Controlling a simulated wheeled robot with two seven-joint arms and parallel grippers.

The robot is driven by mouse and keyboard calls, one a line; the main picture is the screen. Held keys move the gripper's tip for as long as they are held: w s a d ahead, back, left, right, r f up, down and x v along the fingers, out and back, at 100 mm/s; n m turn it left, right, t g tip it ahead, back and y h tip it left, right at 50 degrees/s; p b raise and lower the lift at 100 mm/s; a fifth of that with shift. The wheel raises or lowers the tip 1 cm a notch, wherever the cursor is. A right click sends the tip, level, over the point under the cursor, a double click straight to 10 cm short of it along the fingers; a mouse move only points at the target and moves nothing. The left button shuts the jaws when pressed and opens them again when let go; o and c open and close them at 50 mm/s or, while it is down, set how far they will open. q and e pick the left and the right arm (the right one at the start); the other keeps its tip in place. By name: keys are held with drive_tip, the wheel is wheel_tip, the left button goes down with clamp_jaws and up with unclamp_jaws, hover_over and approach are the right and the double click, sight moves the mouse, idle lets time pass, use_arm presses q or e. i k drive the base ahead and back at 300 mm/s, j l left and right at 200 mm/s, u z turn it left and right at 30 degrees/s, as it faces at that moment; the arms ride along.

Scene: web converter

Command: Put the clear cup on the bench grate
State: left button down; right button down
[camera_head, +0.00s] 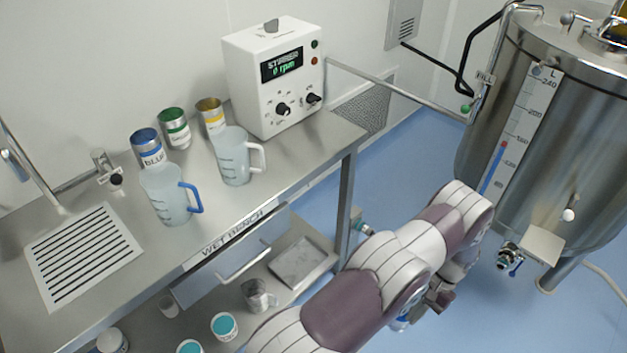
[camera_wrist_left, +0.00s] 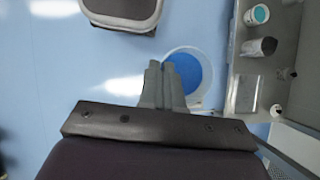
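A greyish, see-through-looking cup with a handle (camera_head: 258,296), seemingly the clear cup, stands on the lower shelf under the bench. It also shows in the left wrist view (camera_wrist_left: 262,47). The bench grate (camera_head: 84,250), a slotted light plate, lies bare on the bench top at the left. My left gripper (camera_head: 437,300) is out over the floor, right of the bench and apart from the cup. In the left wrist view its fingers (camera_wrist_left: 165,72) are together with nothing visible between them. My right gripper is not in view.
Two frosted jugs, one blue-handled (camera_head: 166,195) and one white-handled (camera_head: 233,160), stand on the bench near several labelled tins and a stirrer box (camera_head: 275,75). A shelf tray (camera_head: 300,262) sits beside the cup. A round blue-centred thing (camera_wrist_left: 190,72) is partly behind my fingers.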

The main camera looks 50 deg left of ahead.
sight(86, 260)
drive_tip(key=u, duration=2.4)
